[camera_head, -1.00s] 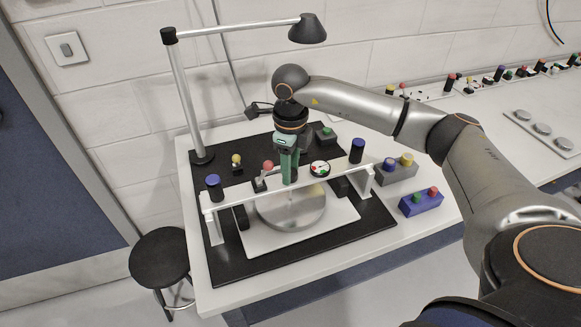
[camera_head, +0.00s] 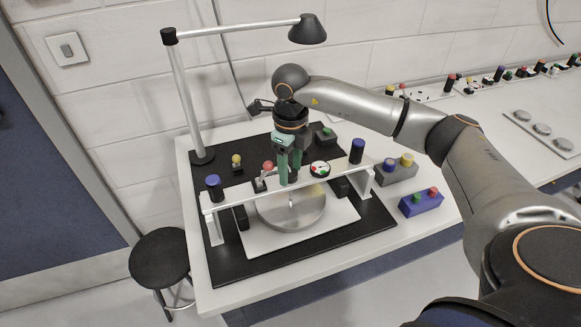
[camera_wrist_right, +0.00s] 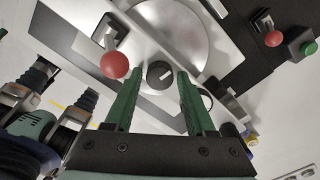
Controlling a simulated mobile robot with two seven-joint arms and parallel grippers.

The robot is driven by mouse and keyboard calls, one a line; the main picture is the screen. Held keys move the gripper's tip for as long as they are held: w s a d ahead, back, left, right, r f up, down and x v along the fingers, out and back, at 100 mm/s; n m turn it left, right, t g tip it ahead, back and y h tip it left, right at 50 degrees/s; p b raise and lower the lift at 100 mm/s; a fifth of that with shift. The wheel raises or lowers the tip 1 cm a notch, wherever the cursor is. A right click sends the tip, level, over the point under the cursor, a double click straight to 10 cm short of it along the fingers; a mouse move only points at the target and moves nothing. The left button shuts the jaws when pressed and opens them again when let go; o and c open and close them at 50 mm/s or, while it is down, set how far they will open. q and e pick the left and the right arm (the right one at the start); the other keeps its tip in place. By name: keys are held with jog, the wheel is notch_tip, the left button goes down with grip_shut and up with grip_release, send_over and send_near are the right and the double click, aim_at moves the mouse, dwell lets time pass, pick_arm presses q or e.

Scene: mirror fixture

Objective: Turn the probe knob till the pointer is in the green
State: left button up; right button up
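The probe knob (camera_wrist_right: 160,74) is a small dark round knob with a light mark, on the white bridge bar (camera_head: 240,198) over the round mirror (camera_head: 291,210). My right gripper (camera_head: 290,181) points down at the bar from above. In the right wrist view its green fingers (camera_wrist_right: 157,75) are apart, with the knob between their tips and a gap visible on each side. The gauge (camera_head: 320,169) has a white face with red and green parts, just right of the gripper. Its pointer is too small to read, and a finger partly covers it in the wrist view.
A red-ball lever (camera_head: 268,166) stands close left of the fingers. Blue-topped posts (camera_head: 213,186) and (camera_head: 357,150) stand at the bar's ends. A lamp (camera_head: 307,30) arches behind. Button boxes (camera_head: 421,202) sit to the right. The front of the black mat is clear.

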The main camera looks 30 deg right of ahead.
aim_at(291, 172)
jog(key=shift+o, duration=1.1)
notch_tip(291, 172, up, 12)
jog(key=shift+r+b, duration=0.25)
jog(key=shift+b, duration=0.05)
